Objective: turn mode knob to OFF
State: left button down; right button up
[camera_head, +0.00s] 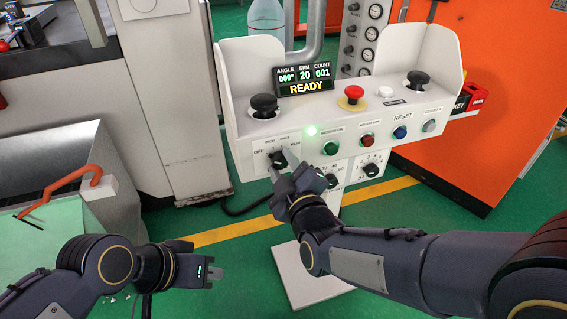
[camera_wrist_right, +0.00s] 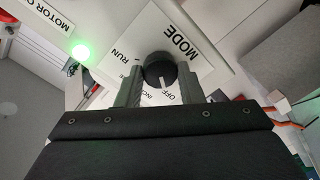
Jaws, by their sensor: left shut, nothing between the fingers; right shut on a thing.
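The black mode knob (camera_head: 277,160) sits on the left of the white control panel's front face. In the right wrist view the knob (camera_wrist_right: 159,68) stands between the two fingers of my right gripper (camera_wrist_right: 159,88), which is shut on it. Its white pointer mark faces down in that view, towards the partly covered OFF lettering (camera_wrist_right: 170,97). The RUN label lies left of the knob and MODE above right. In the head view my right gripper (camera_head: 284,166) reaches the knob from below right. My left gripper (camera_head: 217,272) is shut and empty, low and away from the panel.
The control panel (camera_head: 239,128) carries two black palm buttons, a red emergency stop (camera_head: 353,95) and a row of coloured buttons. The display (camera_head: 303,78) reads READY. More knobs sit below. Open floor lies between.

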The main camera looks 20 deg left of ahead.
jog(key=shift+f, duration=0.1)
dwell(0.3)
jog(key=o, duration=1)
jog(key=p+v, duration=0.1)
jog(key=v, duration=0.7)
